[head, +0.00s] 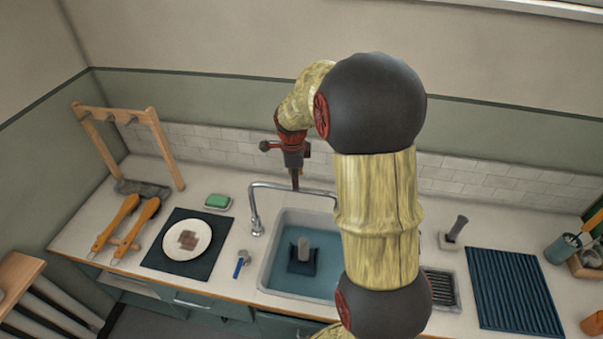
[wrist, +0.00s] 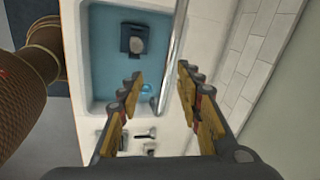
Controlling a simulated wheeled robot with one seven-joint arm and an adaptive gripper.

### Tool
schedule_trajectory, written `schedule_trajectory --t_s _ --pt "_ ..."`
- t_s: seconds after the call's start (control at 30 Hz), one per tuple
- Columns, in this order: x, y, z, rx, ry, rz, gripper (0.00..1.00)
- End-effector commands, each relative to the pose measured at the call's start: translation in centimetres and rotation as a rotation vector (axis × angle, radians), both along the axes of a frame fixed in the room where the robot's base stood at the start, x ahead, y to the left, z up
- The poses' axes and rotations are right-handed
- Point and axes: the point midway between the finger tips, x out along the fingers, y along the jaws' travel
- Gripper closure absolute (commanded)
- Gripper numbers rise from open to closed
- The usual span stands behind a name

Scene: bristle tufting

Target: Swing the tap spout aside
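The tap spout (head: 300,189) is a thin chrome tube. It rises from a base at the sink's back left and runs rightward over the sink (head: 270,262). My gripper (head: 296,184) points down at the middle of the spout. In the wrist view, my gripper (wrist: 160,76) is open, with one finger on each side of the spout (wrist: 172,48). The spout appears in the gap, nearer the right finger; I cannot tell whether it touches. My arm hides the sink's right part in the head view.
A dark stand with a grey post (head: 303,250) sits in the blue-bottomed sink. A blue-handled tool (head: 241,263), a green sponge (head: 217,201) and a white plate (head: 187,239) lie left of it. A ribbed blue mat (head: 514,292) lies right. The tiled wall is close behind.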

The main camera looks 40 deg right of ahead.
Motion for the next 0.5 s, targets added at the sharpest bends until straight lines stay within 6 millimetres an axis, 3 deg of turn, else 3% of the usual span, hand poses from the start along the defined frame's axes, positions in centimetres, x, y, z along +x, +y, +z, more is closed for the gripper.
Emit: schedule_trajectory --t_s 0.2,0.5 --pt "1.0 -2.6 -1.1 0.029 0.002 -0.187 0.65" --pt "1.3 -3.2 -4.5 0.034 0.005 -0.212 0.65"
